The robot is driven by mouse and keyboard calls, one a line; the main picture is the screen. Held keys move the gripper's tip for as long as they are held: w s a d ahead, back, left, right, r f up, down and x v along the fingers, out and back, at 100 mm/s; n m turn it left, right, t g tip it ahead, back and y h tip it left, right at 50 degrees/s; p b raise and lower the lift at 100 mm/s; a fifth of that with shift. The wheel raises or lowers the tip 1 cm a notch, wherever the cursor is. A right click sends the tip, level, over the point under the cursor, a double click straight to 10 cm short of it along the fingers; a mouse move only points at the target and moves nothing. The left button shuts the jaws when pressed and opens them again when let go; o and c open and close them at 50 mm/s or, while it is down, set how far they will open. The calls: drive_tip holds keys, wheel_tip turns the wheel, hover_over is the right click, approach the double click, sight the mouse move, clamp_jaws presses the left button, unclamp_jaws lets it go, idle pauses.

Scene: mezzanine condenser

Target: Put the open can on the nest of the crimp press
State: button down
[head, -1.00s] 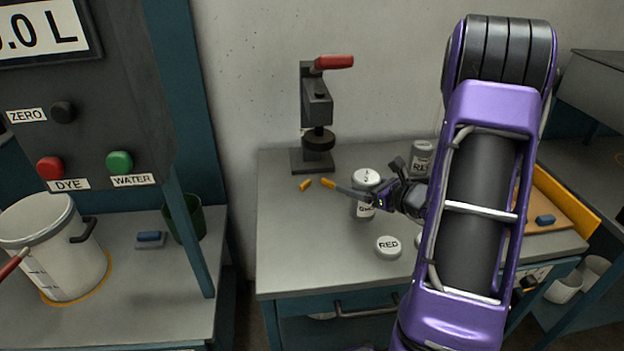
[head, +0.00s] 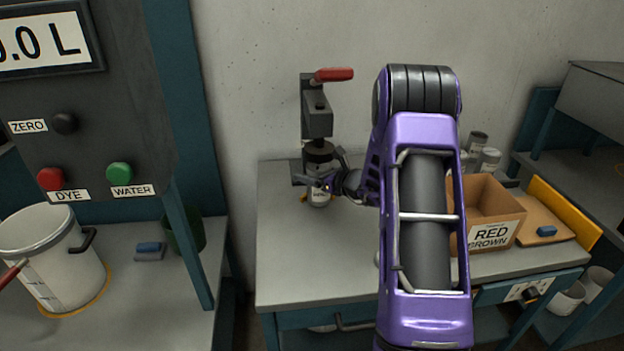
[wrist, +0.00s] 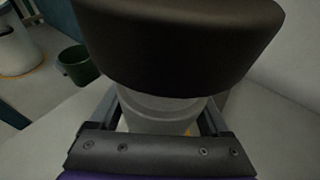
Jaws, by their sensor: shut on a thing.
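The can (head: 319,193) is pale and upright, held at the crimp press (head: 317,122) on the back of the bench. My gripper (head: 324,184) is shut around its side. The press's round dark head (head: 319,153) is right above the can. In the wrist view the head (wrist: 180,45) covers the can's top, and the can's grey side (wrist: 155,115) shows between my fingers. The nest is hidden behind the can and my gripper. I cannot tell whether the can's base touches it. The press's red handle (head: 333,75) is up, pointing right.
A cardboard box (head: 487,235) marked RED and BROWN stands on the right of the bench, with cans (head: 488,160) behind it. A small orange piece (head: 304,198) shows left of the can. The bench's front left is clear. My arm hides the bench's middle right.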

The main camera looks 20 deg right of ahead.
drive_tip(key=shift+f, duration=0.75)
drive_tip(key=shift+f+b, duration=0.25)
drive_tip(key=shift+b, duration=0.05)
unclamp_jaws()
drive_tip(key=shift+r, duration=0.2)
drive_tip(key=shift+s+d+r+p, duration=0.1)
drive_tip(key=shift+s+d+p, duration=0.1)
drive_tip(key=shift+s+p, duration=0.1)
drive_tip(key=v, duration=1.1)
drive_tip(key=shift+s, duration=0.15)
